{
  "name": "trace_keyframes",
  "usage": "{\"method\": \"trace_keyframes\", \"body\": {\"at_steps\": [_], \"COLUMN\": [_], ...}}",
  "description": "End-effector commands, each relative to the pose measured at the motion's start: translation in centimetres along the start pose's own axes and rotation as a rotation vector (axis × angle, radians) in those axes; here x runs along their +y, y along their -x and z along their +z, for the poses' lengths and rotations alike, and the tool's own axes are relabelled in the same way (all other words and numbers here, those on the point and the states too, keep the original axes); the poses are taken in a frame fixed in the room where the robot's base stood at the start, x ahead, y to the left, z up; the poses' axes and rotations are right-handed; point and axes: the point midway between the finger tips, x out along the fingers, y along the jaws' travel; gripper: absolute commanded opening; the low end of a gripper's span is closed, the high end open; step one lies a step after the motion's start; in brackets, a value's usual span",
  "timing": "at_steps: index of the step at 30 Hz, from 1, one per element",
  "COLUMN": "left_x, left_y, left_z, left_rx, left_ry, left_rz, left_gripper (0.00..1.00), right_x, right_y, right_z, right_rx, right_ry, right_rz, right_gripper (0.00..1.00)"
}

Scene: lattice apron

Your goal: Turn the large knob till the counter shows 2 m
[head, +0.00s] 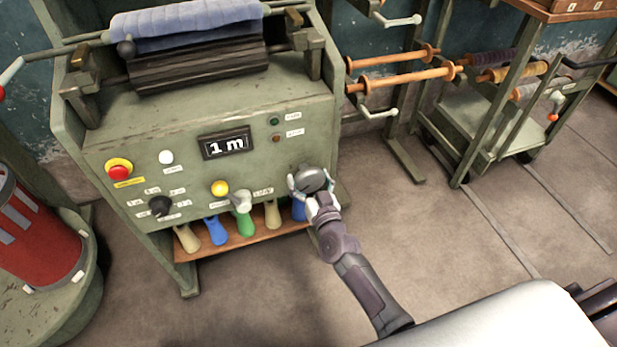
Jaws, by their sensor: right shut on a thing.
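The green machine (120,165) stands ahead with a sloped control panel. Its counter (226,143) reads 1 m in white on black. The large knob (310,178) is a dark grey round knob at the panel's lower right. My right gripper (312,184) is shut on this knob, with a finger on either side of it. The right arm reaches up to it from the lower right. The gripper hides part of the knob's lower side. My left gripper is not in view.
The panel also holds a red button (119,169), a white button (166,157), a yellow button (219,188), a small black knob (160,206) and a pale lever (242,201). Coloured tools hang below. A red drum (40,240) stands left. A wheeled rack (490,110) stands right; floor between is clear.

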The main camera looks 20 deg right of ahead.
Motion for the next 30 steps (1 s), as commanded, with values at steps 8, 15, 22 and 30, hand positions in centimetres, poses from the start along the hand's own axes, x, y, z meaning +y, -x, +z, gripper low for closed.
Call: {"method": "trace_keyframes", "body": {"at_steps": [8,15,22,30], "left_x": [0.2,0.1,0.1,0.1], "left_y": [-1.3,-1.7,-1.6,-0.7], "left_z": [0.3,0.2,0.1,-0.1], "left_rx": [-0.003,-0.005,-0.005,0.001], "left_ry": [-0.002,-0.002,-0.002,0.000], "left_rz": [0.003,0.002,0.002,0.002], "left_gripper": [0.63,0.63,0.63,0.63], "right_x": [-0.1,-0.2,-0.2,-0.2], "right_y": [0.0,0.0,0.0,0.1], "right_z": [0.0,0.1,0.1,0.0], "right_rx": [-0.002,-0.002,-0.003,-0.002], "right_ry": [-0.263,-0.490,-0.702,-0.899], "right_rz": [0.000,0.000,0.000,0.001], "right_gripper": [0.49,0.49,0.49,0.49]}}
